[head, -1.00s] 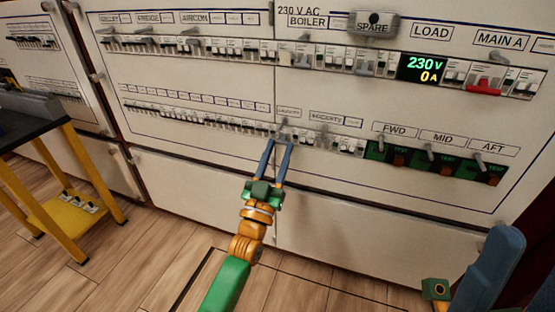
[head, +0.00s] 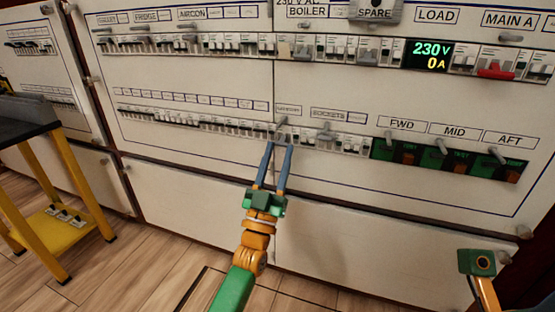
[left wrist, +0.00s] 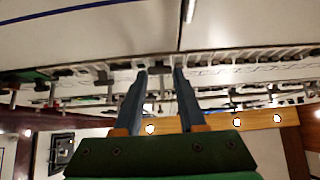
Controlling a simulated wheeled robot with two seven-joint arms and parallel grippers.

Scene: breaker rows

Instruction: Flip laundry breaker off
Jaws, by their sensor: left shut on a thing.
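The laundry breaker (head: 281,134) sits in the lower row of the white panel, below a small label that I read as laundry. My left gripper (head: 279,146) reaches up to it from below, with its two blue fingertips at the breaker's front. The fingers are shut on the breaker's small switch, which they largely hide. In the left wrist view the fingertips (left wrist: 160,75) stand a little apart against the breaker row, with a dark small part between them. The switch's position is too small to tell.
A grey lever (head: 282,121) sticks out just above the laundry breaker. Other breakers (head: 180,120) line the row closely on the left. The sockets group (head: 327,137) and green-backed switches (head: 437,155) are to the right. Part of my right arm (head: 480,263) shows at lower right.

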